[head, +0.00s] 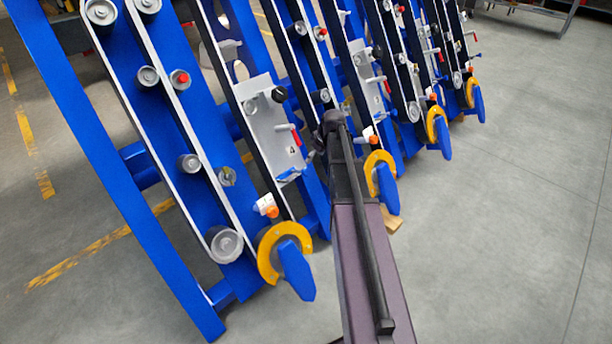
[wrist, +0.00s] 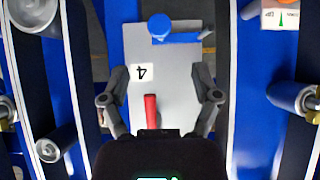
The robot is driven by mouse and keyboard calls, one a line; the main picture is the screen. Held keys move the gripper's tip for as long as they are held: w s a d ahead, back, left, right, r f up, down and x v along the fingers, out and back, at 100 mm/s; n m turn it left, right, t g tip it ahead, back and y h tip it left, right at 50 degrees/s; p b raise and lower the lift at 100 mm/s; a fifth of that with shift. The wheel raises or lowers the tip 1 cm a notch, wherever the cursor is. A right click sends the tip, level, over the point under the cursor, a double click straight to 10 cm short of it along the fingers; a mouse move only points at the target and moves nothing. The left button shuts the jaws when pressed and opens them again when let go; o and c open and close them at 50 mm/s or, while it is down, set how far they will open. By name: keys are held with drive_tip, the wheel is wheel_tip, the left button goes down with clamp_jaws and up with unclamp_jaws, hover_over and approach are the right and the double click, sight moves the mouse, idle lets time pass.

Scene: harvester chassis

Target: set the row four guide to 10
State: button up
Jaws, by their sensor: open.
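The grey panel marked 4 (head: 270,125) stands on the blue frame in the head view. In the wrist view the panel (wrist: 184,80) fills the middle, with its 4 label (wrist: 142,74) upside down. A red handle (wrist: 151,110) lies between my open fingers. My gripper (wrist: 161,80) faces the panel; contact with the handle cannot be told. A blue round knob with a blue bar (wrist: 180,38) is at the panel's upper part in the wrist view; the blue piece (head: 290,174) shows at the panel's lower end in the head view. I can read no scale or 10.
Rollers and belts line the neighbouring rows, such as a roller (wrist: 292,97) to the right. Yellow rings with blue paddles (head: 285,255) stick out at the frame's lower end. A white card with orange knob (head: 266,206) sits below the panel. Floor (head: 500,200) is clear at right.

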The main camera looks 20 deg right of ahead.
sight(307, 171)
drive_tip(key=shift+b+x, duration=4.35)
drive_tip(key=shift+x, duration=0.7)
drive_tip(key=shift+s, duration=0.1)
